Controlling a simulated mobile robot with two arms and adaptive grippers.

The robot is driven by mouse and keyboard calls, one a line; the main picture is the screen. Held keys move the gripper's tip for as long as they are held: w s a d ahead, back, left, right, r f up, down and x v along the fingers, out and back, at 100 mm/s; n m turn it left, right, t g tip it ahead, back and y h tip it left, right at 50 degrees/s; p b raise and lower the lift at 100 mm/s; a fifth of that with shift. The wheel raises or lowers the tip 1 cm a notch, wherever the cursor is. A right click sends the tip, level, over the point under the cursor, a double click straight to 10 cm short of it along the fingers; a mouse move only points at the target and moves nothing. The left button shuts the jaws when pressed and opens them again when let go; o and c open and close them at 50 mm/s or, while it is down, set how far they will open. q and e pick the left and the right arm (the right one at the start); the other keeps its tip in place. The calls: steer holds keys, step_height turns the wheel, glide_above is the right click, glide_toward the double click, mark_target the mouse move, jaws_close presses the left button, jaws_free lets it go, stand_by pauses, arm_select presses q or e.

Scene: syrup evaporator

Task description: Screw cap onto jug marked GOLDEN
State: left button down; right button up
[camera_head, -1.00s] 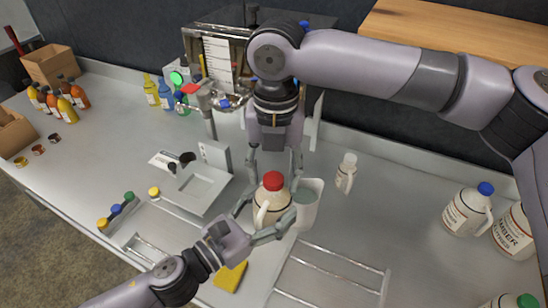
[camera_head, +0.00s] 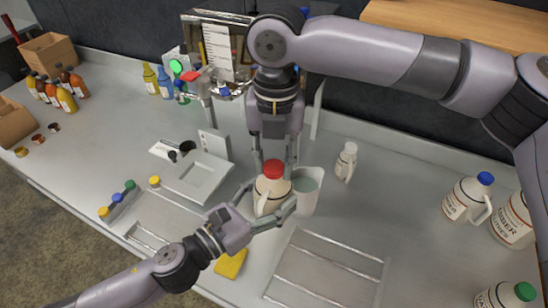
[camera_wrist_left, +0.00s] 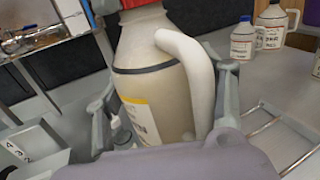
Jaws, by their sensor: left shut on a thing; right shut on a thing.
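A cream jug (camera_head: 268,200) with a handle stands upright on the metal counter, with a red cap (camera_head: 273,169) at its mouth. Its label's wording cannot be read in the left wrist view (camera_wrist_left: 150,75). My left gripper (camera_head: 268,205) is shut around the jug's body, one finger on each side; the fingers also flank it in the left wrist view. My right gripper (camera_head: 274,164) points down from above, shut on the red cap. How far the cap sits on the threads cannot be told.
A white pitcher (camera_head: 309,199) stands close right of the jug. A small jug (camera_head: 346,161) is behind. Blue-capped (camera_head: 466,200) and AMBER (camera_head: 513,222) jugs stand right. A wire rack (camera_head: 325,268), yellow sponge (camera_head: 231,263) and scale (camera_head: 205,178) are nearby.

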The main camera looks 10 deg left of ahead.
steer(key=m, duration=0.6)
steer(key=shift+m, duration=0.3)
jaws_close()
steer(key=m, duration=1)
steer(key=shift+f, duration=0.1)
steer(key=m, duration=1)
steer(key=shift+m, duration=0.4)
steer(key=o, duration=1.3)
jaws_free()
